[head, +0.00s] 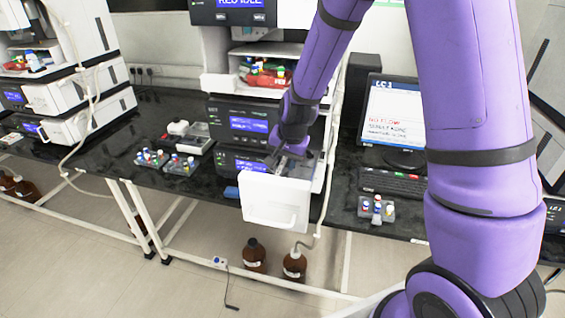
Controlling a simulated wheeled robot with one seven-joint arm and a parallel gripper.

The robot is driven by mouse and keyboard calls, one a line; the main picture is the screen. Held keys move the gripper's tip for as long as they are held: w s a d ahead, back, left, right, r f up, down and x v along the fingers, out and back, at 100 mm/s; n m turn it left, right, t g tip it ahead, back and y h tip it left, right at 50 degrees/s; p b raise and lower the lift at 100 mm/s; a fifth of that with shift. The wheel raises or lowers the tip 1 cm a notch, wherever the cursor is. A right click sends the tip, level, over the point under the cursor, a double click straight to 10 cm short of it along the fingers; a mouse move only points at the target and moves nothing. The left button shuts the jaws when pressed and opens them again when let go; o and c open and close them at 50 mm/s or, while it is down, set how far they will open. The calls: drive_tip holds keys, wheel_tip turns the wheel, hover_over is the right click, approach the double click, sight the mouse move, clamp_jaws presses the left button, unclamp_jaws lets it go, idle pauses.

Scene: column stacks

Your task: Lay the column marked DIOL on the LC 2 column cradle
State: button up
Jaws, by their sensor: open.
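My gripper (279,164) is open, at the top of an open white door or drawer front (275,208) on the middle instrument stack (236,130). The fingers point down and left, close above the edge of the white front. A thin pale piece shows by the fingertips; I cannot tell if it is a column, part of a cradle or part of my gripper. I cannot make out a column marked DIOL or any LC 2 marking. The inside behind the white front is mostly hidden by my gripper and wrist.
Another instrument stack (58,75) stands at left. Vial racks (181,164) sit on the dark bench between the stacks; another rack (375,209) is at right before a keyboard (393,184) and monitor (397,117).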

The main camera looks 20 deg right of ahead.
drive_tip(key=s+d+r+n+t, duration=0.1)
drive_tip(key=s+d+r+n, duration=0.1)
drive_tip(key=s+r, duration=0.7)
drive_tip(key=s+d+r+n, duration=0.2)
drive_tip(key=s+r, duration=0.3)
drive_tip(key=r, duration=0.7)
drive_tip(key=s+d+r+n, duration=0.1)
drive_tip(key=s+r, duration=0.1)
drive_tip(key=s, duration=0.5)
drive_tip(key=s+d+r+n+t+h, duration=0.1)
drive_tip(key=s+r+n, duration=0.1)
drive_tip(key=s, duration=0.6)
drive_tip(key=shift+d+r, duration=0.3)
drive_tip(key=shift+r, duration=0.55)
drive_tip(key=shift+w, duration=0.15)
